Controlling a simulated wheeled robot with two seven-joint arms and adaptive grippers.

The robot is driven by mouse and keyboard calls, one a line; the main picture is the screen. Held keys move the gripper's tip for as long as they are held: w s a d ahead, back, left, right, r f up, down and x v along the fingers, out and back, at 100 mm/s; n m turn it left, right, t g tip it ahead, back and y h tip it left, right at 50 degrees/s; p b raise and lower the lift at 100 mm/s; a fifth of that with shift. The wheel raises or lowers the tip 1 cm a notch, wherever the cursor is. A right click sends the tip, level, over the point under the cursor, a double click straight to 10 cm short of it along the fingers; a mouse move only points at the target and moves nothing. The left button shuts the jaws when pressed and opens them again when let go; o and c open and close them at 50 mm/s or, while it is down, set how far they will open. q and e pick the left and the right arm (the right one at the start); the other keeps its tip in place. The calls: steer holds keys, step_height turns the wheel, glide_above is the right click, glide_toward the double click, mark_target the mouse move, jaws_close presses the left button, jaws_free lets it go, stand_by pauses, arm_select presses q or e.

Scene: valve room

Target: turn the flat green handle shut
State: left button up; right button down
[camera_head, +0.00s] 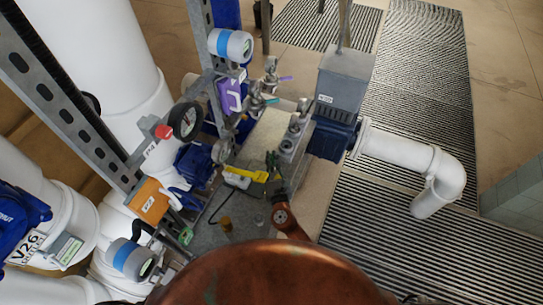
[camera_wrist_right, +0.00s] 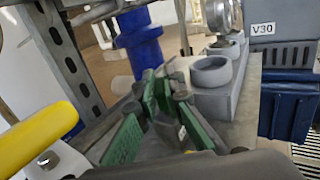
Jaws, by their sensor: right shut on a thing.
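The flat green handle (camera_head: 269,159) is a small patch of green at my right gripper in the head view, mostly hidden by the fingers. In the right wrist view green surfaces, which I take as the handle (camera_wrist_right: 150,96), show between and beside the dark fingers. My right gripper (camera_head: 273,172) reaches up from the bottom and is shut on the handle. Its fingers (camera_wrist_right: 163,88) converge in the middle of the wrist view. The contact itself and the handle's exact angle are hard to make out. My left gripper is not in view.
A yellow handle (camera_head: 246,174) lies close left of my right gripper. A grey block with round fittings (camera_head: 290,143) stands just to the right. Purple-handled valves (camera_head: 270,99) are behind. A grey box (camera_head: 341,80) and white pipe (camera_head: 400,151) are to the right, above floor grating (camera_head: 400,250).

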steer(key=shift+m+h, duration=0.3)
steer(key=shift+h, duration=0.2)
steer(key=c, duration=2)
jaws_free()
steer(key=shift+c, duration=0.2)
steer(key=s, duration=0.4)
steer(key=s+d, duration=0.1)
steer(key=s, duration=0.6)
steer(key=shift+s+d, duration=0.25)
steer(key=shift+s, duration=0.15)
